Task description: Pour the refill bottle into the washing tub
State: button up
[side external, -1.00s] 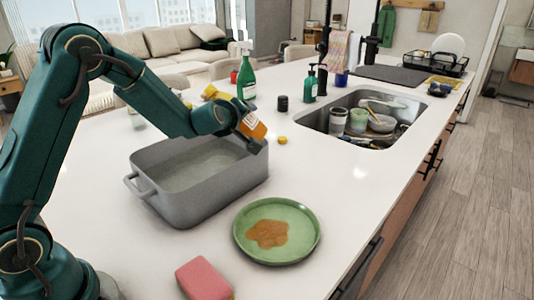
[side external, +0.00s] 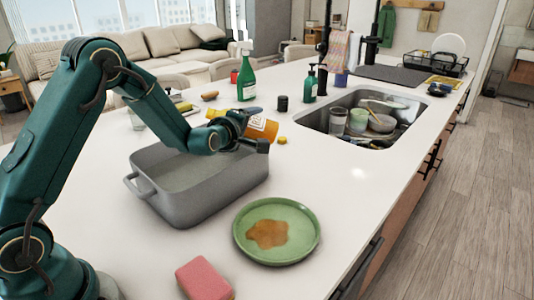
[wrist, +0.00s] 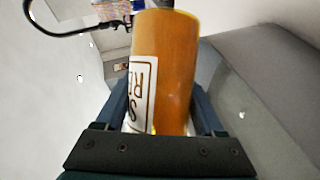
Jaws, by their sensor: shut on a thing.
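My gripper (side external: 257,129) is shut on the orange refill bottle (side external: 266,127), which has a white label. The bottle is held near level above the far right end of the washing tub. Part of it is hidden behind my wrist. In the wrist view the bottle (wrist: 175,65) stands between the two fingers, with a dark piece at its far end. The grey washing tub (side external: 205,207) sits on the white counter, with pale grey contents or floor inside. No stream of liquid shows.
A green plate (side external: 300,245) with a brown stain and a pink sponge (side external: 204,279) lie in front. The sink (side external: 345,135) holds dishes.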

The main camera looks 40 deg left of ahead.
jog(key=shift+s+a+n+t, duration=0.25)
jog(key=shift+a+n+t, duration=0.1)
jog(key=shift+n, duration=0.35)
dwell(1.1)
jog(key=shift+w+d+m, duration=0.15)
jog(key=shift+d+m, duration=0.15)
jog(key=shift+m, duration=0.1)
jog(key=shift+w+d+r+m+g, duration=0.15)
jog(key=shift+r+m+g, duration=0.15)
jog(key=shift+m+g, duration=0.15)
jog(key=shift+s+a+r+m+g, duration=0.2)
jog(key=shift+a+r+m+g, duration=0.1)
jog(key=shift+r+m+g, duration=0.15)
jog(key=shift+s+a+m+y, duration=0.1)
jog(key=shift+m+y, duration=0.2)
